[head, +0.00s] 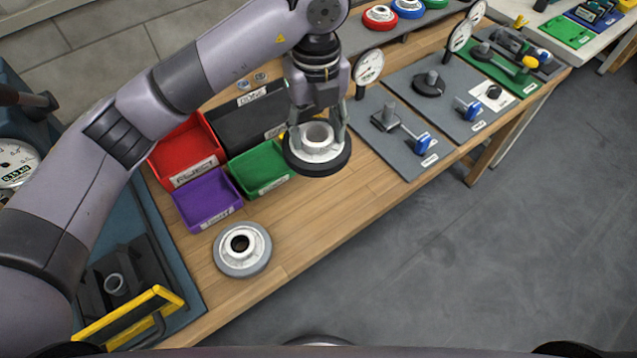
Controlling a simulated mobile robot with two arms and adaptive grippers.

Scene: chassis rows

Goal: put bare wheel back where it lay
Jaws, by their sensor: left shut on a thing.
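My left gripper (316,130) comes down from above and is shut on a wheel with a black tyre and pale hub (318,168). The wheel is held roughly level, over the wooden bench just right of the green bin; its exact height above the wood is hard to tell. A second wheel, with a grey tyre and a white hub with a dark centre hole (242,250), lies flat on the bench nearer the front. I cannot tell from labels which one is the bare wheel. My right gripper is not in view.
Red (187,150), purple (207,203), green (259,172) and black (247,117) bins stand left of the held wheel. Grey fixture boards (392,135) with dial gauges (369,67) lie right. A yellow-handled fixture (130,317) is front left. Bare wood (300,228) lies between the wheels.

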